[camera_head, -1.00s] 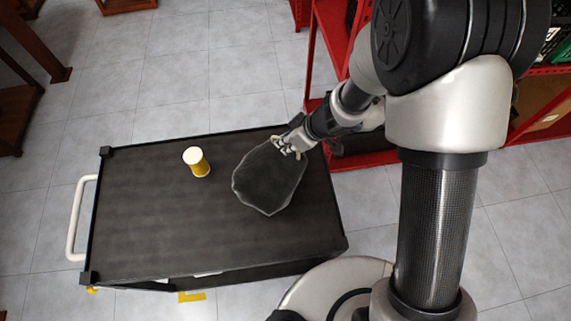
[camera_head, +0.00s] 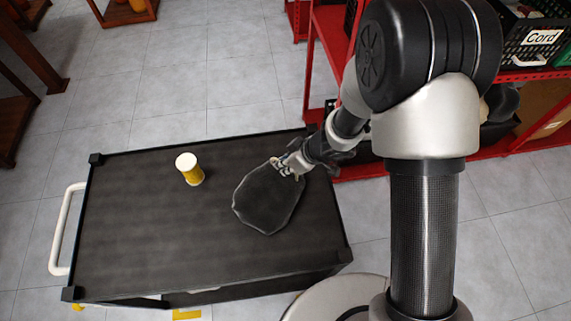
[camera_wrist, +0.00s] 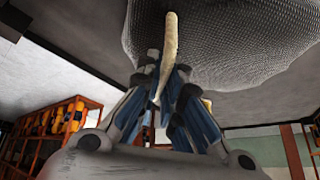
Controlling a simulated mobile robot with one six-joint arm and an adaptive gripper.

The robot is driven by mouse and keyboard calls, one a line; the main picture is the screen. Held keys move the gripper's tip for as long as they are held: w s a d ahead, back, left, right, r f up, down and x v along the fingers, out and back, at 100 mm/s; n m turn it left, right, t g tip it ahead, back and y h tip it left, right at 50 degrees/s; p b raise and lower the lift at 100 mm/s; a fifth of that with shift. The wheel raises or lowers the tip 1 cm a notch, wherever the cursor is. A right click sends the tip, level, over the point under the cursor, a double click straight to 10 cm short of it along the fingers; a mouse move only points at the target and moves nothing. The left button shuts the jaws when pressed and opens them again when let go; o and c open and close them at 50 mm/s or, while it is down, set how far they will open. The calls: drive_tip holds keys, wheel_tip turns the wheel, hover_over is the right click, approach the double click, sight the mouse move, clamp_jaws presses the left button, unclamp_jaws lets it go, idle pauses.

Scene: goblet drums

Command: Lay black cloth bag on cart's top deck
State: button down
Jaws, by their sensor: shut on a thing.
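The black cloth bag (camera_head: 266,203) is over the right half of the cart's top deck (camera_head: 140,235) in the head view. My gripper (camera_head: 290,163) is shut on its pale strap at the bag's upper edge. In the wrist view, the fingers of my gripper (camera_wrist: 165,100) pinch the cream strap (camera_wrist: 170,45), and the dark mesh-like bag (camera_wrist: 225,40) spreads beyond them. I cannot tell whether the bag touches the deck or hangs just above it.
A small yellow goblet drum with a white top (camera_head: 190,169) stands on the deck, left of the bag. A white handle (camera_head: 66,230) is at the cart's left end. Red shelving (camera_head: 330,60) stands behind on the right. The deck's left and front parts are clear.

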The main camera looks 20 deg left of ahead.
drive_tip(key=c, duration=1.8)
unclamp_jaws()
drive_tip(key=shift+f, duration=0.1)
drive_tip(key=shift+o, duration=0.2)
drive_tip(key=p+v, duration=0.6)
drive_tip(key=v, duration=0.6)
